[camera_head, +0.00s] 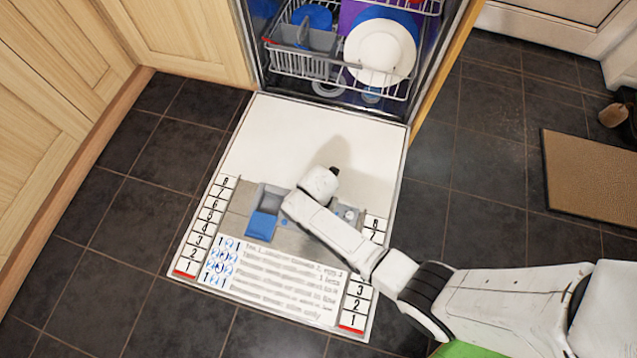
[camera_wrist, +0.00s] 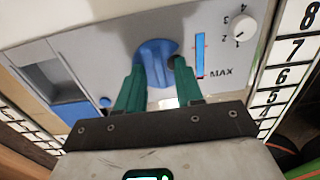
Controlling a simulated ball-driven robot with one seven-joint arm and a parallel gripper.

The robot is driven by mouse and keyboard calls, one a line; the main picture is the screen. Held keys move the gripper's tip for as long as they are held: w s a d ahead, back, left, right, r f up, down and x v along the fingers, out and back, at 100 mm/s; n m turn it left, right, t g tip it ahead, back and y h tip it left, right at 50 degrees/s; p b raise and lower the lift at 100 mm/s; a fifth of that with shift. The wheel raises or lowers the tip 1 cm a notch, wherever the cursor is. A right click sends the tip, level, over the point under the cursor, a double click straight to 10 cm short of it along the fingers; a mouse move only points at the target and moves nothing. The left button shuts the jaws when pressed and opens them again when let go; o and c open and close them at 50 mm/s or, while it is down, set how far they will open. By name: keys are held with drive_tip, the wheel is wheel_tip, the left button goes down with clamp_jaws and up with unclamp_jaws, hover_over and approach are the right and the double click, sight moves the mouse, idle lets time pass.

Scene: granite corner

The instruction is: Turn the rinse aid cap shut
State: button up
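The blue rinse aid cap (camera_wrist: 154,50) shows in the wrist view on the grey dispenser panel (camera_wrist: 95,50). It is round, with a narrower blue ridge reaching down between the fingers. My gripper (camera_wrist: 159,70) has two green fingers standing apart, one on each side of the ridge. I cannot tell whether they touch it. In the head view my arm hides the cap and the fingers. The dispenser (camera_head: 235,225) lies in the opened dishwasher door (camera_head: 285,130).
Right of the cap are a blue-lined MAX window (camera_wrist: 200,55) and a white numbered dial (camera_wrist: 243,27). A grey detergent compartment (camera_wrist: 50,82) is at the left. The lower rack (camera_head: 300,65) holds a white plate (camera_head: 380,52). Dark floor tiles are clear around the door.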

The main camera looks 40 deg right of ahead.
drive_tip(key=shift+c, duration=0.5)
clamp_jaws()
drive_tip(key=shift+r+m+p, duration=0.1)
drive_tip(key=shift+m+p, duration=0.2)
drive_tip(key=shift+m, duration=0.1)
drive_tip(key=m+p, duration=0.1)
drive_tip(key=m, duration=0.2)
drive_tip(key=shift+p, duration=0.35)
drive_tip(key=m+p, duration=0.1)
drive_tip(key=m, duration=0.4)
drive_tip(key=shift+p, duration=0.4)
drive_tip(key=m+p, duration=0.1)
drive_tip(key=m, duration=0.8)
